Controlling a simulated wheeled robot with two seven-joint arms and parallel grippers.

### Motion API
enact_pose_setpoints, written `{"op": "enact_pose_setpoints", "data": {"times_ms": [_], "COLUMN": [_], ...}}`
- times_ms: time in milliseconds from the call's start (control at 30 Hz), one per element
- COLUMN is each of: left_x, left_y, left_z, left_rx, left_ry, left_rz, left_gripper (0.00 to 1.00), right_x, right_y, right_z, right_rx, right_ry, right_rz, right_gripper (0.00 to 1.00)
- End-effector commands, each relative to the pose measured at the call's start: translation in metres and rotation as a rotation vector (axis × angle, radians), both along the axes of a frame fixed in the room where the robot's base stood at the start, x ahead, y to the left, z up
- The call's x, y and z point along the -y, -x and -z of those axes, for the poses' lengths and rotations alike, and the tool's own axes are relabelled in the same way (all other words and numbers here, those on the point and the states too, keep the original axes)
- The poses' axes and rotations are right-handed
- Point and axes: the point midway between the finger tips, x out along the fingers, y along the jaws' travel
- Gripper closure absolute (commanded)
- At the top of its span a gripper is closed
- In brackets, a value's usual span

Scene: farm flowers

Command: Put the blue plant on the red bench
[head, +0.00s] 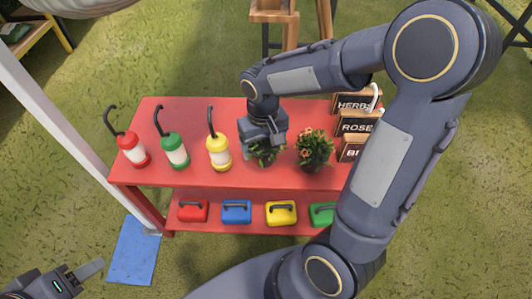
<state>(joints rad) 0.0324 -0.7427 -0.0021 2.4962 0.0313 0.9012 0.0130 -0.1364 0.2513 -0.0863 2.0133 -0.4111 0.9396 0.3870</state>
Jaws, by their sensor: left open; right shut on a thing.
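The red bench (165,180) stands in the middle of the head view, with a top and a lower shelf. My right gripper (265,142) reaches over the bench top from the right, pointing down, and is shut on a plant (266,156). Only green leaves of this plant show below the jaws; its flower colour and pot are mostly hidden. I cannot tell whether it touches the bench top. A plant with orange-pink flowers (314,147) stands on the bench just right of it. My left gripper (80,276) is open and empty at the bottom left, away from the bench.
Red (132,149), green (175,150) and yellow (218,152) bottles with hooked tops stand left on the bench top. Wooden labelled boxes (357,124) stand at its right, partly behind my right arm. Several coloured cases (236,212) line the lower shelf. A white post (80,115) rises at left.

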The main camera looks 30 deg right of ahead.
Motion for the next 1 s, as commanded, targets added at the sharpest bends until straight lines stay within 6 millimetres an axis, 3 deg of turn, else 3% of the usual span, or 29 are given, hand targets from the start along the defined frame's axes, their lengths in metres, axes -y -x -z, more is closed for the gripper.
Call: {"op": "enact_pose_setpoints", "data": {"times_ms": [100, 333, 533, 933, 967, 1000], "left_x": [0.000, 0.000, 0.000, 0.000, 0.000, 0.000], "left_y": [0.000, 0.000, 0.000, 0.000, 0.000, 0.000], "left_z": [0.006, 0.010, 0.021, 0.023, 0.023, 0.022], "left_rx": [0.000, 0.000, 0.000, 0.000, 0.000, 0.000], "left_ry": [0.000, 0.000, 0.000, 0.000, 0.000, 0.000], "left_rz": [0.000, 0.000, 0.000, 0.000, 0.000, 0.000], "left_gripper": [0.47, 0.47, 0.47, 0.47, 0.47, 0.47], "right_x": [0.008, 0.016, 0.017, 0.017, 0.017, 0.017], "right_y": [-0.007, -0.014, -0.016, -0.016, -0.016, -0.016], "right_z": [0.015, 0.027, 0.057, 0.062, 0.062, 0.061], "right_rx": [-0.001, 0.001, -0.002, 0.001, 0.001, 0.001], "right_ry": [0.000, 0.000, -0.001, -0.001, -0.001, -0.001], "right_rz": [0.001, 0.001, -0.001, 0.000, 0.000, -0.001], "right_gripper": [0.54, 0.54, 0.54, 0.54, 0.21, 0.16]}}
